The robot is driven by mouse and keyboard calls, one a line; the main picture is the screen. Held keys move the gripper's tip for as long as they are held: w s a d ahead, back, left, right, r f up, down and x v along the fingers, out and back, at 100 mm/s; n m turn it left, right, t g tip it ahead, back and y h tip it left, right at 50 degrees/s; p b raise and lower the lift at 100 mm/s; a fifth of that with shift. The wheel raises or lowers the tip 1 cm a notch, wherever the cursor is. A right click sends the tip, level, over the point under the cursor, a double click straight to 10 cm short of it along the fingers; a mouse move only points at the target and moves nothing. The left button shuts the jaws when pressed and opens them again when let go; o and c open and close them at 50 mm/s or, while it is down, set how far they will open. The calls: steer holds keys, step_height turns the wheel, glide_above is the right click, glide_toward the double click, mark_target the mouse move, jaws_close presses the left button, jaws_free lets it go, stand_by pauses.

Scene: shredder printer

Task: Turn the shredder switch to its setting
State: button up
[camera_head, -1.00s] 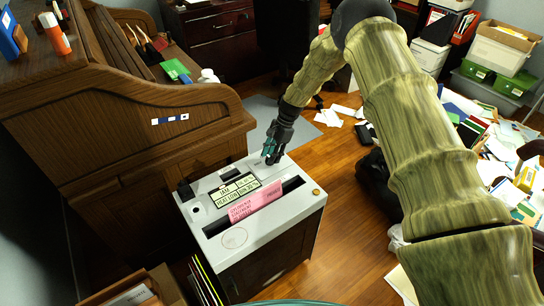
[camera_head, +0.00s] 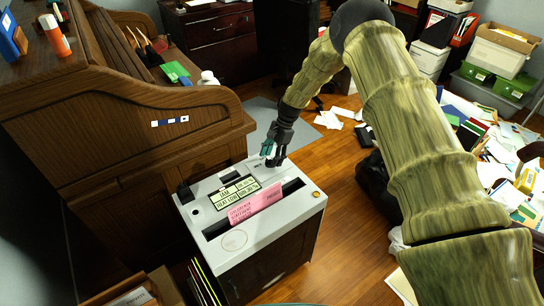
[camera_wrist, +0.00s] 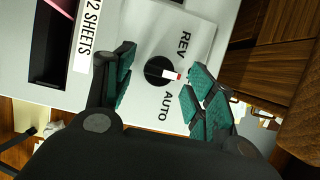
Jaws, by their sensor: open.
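The shredder (camera_head: 212,190) is a light grey-topped cabinet with a pink sheet (camera_head: 256,204) in its slot. Its switch (camera_wrist: 158,71) is a round black knob on a white plate, with a white and red pointer aimed right, between the printed words REV and AUTO in the wrist view. My gripper (camera_wrist: 163,66) is open, with one teal-padded finger on each side of the knob. Gaps show between both fingers and the knob; the right finger is near the pointer tip. In the head view my gripper (camera_head: 272,158) is at the shredder top's back edge and hides the knob.
A wooden roll-top desk (camera_head: 200,115) stands close behind and left of the shredder. A black bag (camera_head: 377,185) lies on the floor to the right. Papers (camera_head: 338,117) are scattered on the floor behind. Wood floor shows just right of the shredder.

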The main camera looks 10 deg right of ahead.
steer(key=v, duration=1.2)
steer(key=shift+w+d, duration=0.1)
